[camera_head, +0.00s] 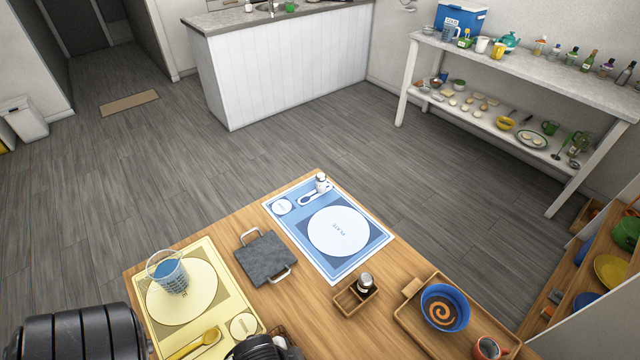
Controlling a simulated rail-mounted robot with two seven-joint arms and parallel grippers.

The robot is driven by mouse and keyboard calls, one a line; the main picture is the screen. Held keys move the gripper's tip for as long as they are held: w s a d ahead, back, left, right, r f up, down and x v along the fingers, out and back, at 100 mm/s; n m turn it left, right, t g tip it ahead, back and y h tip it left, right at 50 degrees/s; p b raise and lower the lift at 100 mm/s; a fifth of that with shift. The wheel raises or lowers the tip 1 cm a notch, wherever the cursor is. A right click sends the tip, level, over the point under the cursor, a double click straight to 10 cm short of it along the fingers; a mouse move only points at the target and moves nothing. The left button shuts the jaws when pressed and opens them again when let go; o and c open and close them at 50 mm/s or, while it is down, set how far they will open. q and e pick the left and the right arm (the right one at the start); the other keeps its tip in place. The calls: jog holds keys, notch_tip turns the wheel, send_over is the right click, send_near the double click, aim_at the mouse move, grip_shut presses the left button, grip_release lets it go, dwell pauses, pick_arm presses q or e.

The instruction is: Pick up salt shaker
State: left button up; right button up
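A small shaker with a white body and a light cap (321,183) stands upright on the far corner of the blue placemat (272,207). A second shaker with a metal top and dark contents (366,281) stands in a small wooden caddy (347,301) near the mat's front edge. No label can be read on either; the white one looks like the salt shaker. Dark parts of my own arms show at the bottom left and bottom centre. No gripper fingertips can be seen, and nothing of mine touches either shaker.
On the wooden table are a grey slab with handles (264,257), a yellow placemat (240,305) with a blue-filled glass (168,273), and a tray (411,307) with a blue bowl (444,307). A crowded white shelf table (525,75) stands behind right.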

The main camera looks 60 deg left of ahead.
pick_arm(q)
jog(key=shift+a, duration=0.1)
jog(key=o, duration=0.8)
jog(key=shift+o, duration=0.2)
